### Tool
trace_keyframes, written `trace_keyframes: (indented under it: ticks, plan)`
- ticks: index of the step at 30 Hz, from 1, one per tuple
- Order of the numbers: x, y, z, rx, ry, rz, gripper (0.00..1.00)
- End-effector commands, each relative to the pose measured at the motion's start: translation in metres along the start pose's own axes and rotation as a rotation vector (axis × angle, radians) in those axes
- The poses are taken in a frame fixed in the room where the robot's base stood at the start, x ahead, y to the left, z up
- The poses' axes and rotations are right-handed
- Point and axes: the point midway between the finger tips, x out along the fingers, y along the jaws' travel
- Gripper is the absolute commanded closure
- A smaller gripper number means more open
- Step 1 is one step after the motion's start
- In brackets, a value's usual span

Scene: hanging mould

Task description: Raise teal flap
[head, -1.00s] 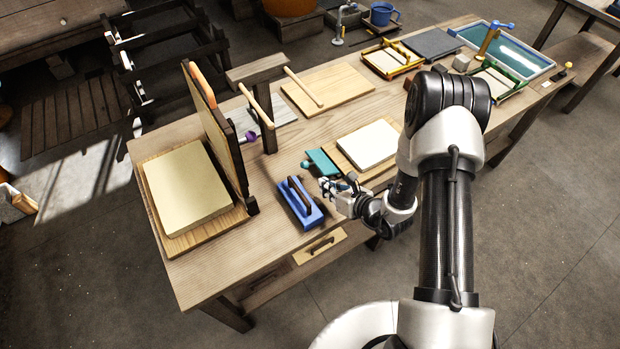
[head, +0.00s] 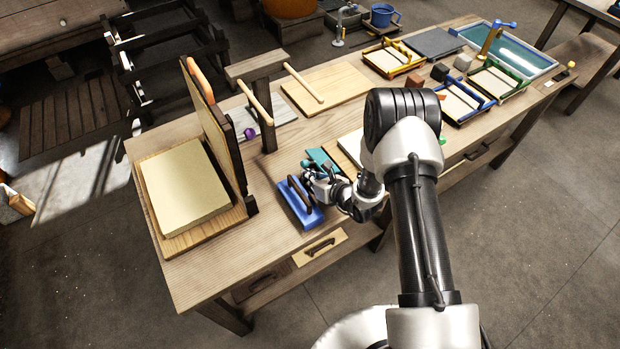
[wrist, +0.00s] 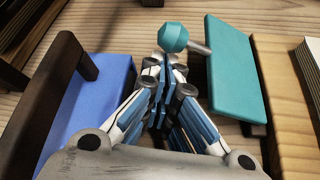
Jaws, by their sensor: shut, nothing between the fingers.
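The teal flap (head: 322,158) lies nearly flat at the left edge of a wooden board, partly hidden by my arm in the head view. In the wrist view the flap (wrist: 232,65) is right of my fingers, and a short rod ties it to a round teal knob (wrist: 173,36). My gripper (head: 309,176) is shut and empty, low over the bench between the blue block and the flap. In the wrist view its fingertips (wrist: 165,68) are just below the knob in the picture. I cannot tell whether they touch it.
A blue block with a dark handle (head: 299,203) sits close on my gripper's left. A pale slab (head: 351,146) lies right of the flap, partly behind my arm. An upright hinged panel (head: 216,130) and a wooden post (head: 262,105) stand further left.

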Motion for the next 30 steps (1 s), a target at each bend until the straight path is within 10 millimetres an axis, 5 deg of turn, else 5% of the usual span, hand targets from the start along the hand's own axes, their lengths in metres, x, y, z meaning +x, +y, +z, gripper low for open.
trace_keyframes:
  ticks: [30]
  plan:
    - [-0.014, -0.003, 0.024, 0.209, -0.003, 0.122, 1.0]
